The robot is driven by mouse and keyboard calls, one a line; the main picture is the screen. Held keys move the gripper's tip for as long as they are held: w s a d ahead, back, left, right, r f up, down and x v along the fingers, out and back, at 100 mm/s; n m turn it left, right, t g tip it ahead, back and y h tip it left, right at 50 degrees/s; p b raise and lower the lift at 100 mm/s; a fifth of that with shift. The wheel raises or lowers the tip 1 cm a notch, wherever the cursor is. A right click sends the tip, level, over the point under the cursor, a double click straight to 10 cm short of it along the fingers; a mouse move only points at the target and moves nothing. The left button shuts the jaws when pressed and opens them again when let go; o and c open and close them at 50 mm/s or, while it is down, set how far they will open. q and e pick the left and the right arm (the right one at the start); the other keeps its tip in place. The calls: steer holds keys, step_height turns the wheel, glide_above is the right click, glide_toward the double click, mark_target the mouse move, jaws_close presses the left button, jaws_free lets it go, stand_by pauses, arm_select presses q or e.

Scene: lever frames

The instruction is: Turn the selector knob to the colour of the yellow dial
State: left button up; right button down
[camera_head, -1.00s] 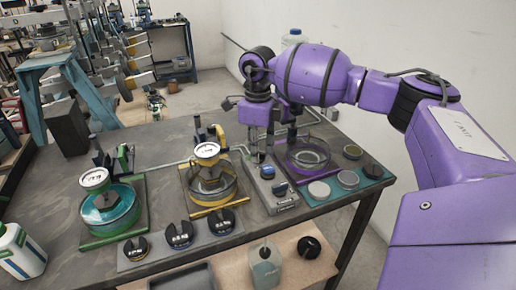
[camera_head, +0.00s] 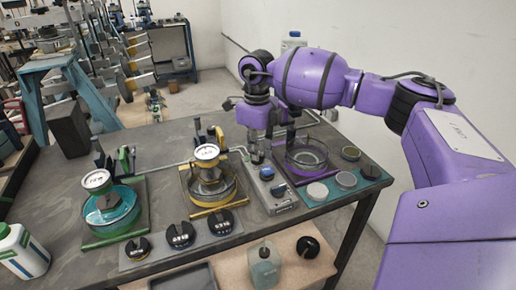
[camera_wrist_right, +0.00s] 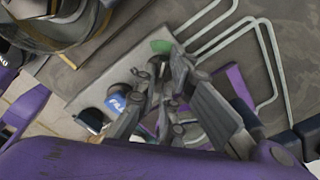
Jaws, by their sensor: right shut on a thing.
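The yellow dial (camera_head: 207,153) is a round white-faced gauge above a glass bowl on a yellow-edged tray. My right gripper (camera_head: 257,152) points down at the panel's far end. In the right wrist view the gripper (camera_wrist_right: 163,78) is shut over the panel, between a green patch (camera_wrist_right: 161,47) and a blue label (camera_wrist_right: 115,100). The selector knob is hidden by the fingers, so its pointing direction cannot be told. My left gripper is out of view.
A teal bowl (camera_head: 110,218) with its own gauge stands left. A purple-edged tray (camera_head: 306,178) with a glass dish is right of the gripper. Several black weights line the front holder (camera_head: 160,258). Thin pipes run behind the bowls.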

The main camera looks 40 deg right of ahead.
steer(key=m+p, duration=0.1)
steer(key=m, duration=0.2)
steer(key=shift+r+p, duration=0.25)
steer(key=shift+p, duration=0.15)
steer(key=m+p, duration=0.1)
steer(key=m, duration=0.2)
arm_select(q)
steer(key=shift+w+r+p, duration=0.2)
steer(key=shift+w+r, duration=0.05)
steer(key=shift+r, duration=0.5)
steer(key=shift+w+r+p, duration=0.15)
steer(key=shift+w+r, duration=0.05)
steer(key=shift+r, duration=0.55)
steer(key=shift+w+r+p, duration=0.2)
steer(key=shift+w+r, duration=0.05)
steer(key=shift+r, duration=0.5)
arm_select(e)
steer(key=shift+f+m, duration=0.15)
steer(key=shift+m, duration=0.85)
steer(key=c, duration=1.8)
jaws_free()
steer(key=shift+f, duration=0.1)
steer(key=shift+c, duration=0.2)
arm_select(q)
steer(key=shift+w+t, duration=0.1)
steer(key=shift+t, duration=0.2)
